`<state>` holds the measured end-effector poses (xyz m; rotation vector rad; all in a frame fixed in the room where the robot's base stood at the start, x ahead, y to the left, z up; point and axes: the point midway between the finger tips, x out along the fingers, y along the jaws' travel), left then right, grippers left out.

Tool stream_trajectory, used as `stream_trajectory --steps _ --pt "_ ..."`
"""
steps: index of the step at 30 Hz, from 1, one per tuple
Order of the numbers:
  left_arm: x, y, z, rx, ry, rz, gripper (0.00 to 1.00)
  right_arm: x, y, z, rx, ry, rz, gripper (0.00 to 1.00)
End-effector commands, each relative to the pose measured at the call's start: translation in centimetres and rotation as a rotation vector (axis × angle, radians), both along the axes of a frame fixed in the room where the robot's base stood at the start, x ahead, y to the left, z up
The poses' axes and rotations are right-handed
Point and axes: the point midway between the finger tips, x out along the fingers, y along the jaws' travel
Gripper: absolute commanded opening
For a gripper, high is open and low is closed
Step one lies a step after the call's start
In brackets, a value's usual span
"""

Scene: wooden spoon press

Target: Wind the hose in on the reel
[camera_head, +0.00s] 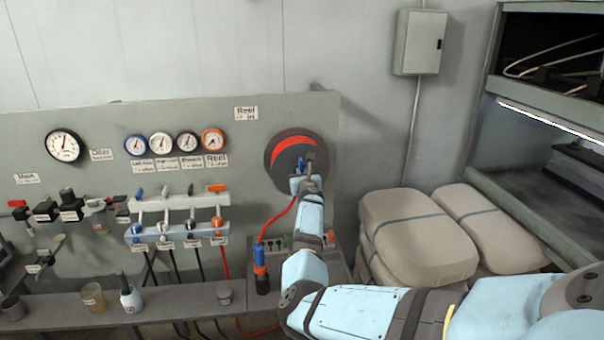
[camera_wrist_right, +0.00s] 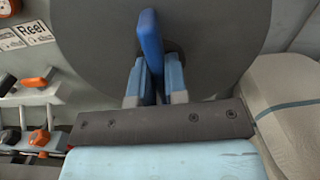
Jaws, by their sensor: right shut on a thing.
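The hose reel (camera_head: 276,158) is a dark grey disc with orange hose wound on it, mounted at the right end of the grey panel. Its grey face fills the top of the right wrist view (camera_wrist_right: 220,40). The orange hose (camera_head: 279,218) hangs from the reel down to the left toward a blue and orange fitting (camera_head: 260,258). My right gripper (camera_head: 306,176) is at the lower right part of the reel. In the right wrist view its fingers (camera_wrist_right: 155,85) are shut on the blue crank handle (camera_wrist_right: 150,40). My left gripper is not in view.
Several gauges and labelled valves (camera_head: 176,222) are on the panel left of the reel. A shelf (camera_head: 180,306) below holds cups and a bottle (camera_head: 130,294). Wrapped tan bales (camera_head: 418,234) stand close on the right, beside an open cabinet (camera_head: 530,210).

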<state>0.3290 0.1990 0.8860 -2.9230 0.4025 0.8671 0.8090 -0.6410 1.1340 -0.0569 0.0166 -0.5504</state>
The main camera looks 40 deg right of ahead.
Motion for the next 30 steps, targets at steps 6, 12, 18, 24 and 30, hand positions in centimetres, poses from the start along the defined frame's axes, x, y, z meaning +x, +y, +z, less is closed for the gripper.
stream_trajectory --steps 6,12,18,24,30 --pt "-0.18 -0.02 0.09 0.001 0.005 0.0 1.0 0.09 -0.17 0.69 0.046 -0.038 -0.001 0.0" --pt "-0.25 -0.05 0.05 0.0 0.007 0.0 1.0 0.1 -0.19 0.67 0.061 -0.048 0.0 0.0" --pt "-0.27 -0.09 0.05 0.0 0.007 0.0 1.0 0.1 -0.18 0.68 0.063 -0.049 0.0 0.0" --pt "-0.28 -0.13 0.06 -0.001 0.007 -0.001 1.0 0.08 -0.17 0.6 0.062 -0.048 0.0 0.35" --pt "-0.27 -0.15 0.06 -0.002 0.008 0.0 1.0 0.04 -0.09 0.31 0.063 -0.043 0.0 0.39"
